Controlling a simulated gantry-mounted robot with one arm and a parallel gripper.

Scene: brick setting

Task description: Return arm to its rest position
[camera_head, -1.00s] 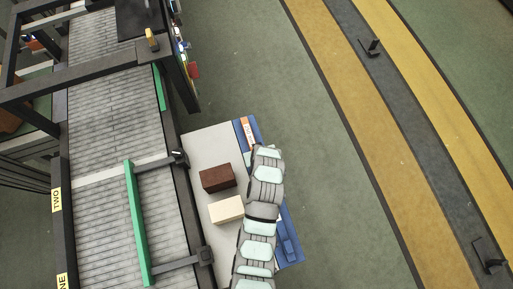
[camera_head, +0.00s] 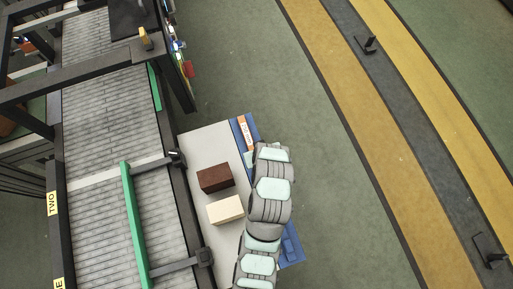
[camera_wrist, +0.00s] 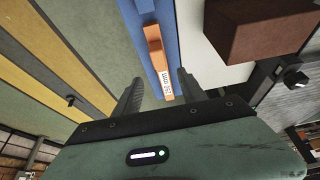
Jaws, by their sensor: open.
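My arm (camera_head: 270,200) reaches up from the bottom of the head view, over the right side of a pale board with a blue strip. My gripper (camera_wrist: 160,88) shows in the wrist view with its two dark fingers apart and nothing between them. Beyond the fingers lies the blue strip (camera_wrist: 158,12) with an orange labelled piece (camera_wrist: 158,62). The fingers are hidden in the head view, behind or below the arm.
A dark brown brick (camera_head: 215,178) and a cream brick (camera_head: 226,210) lie on the pale board (camera_head: 205,145), left of my arm. A conveyor (camera_head: 112,130) with a green rail (camera_head: 134,225) runs further left. Open green floor (camera_head: 270,75) lies to the right.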

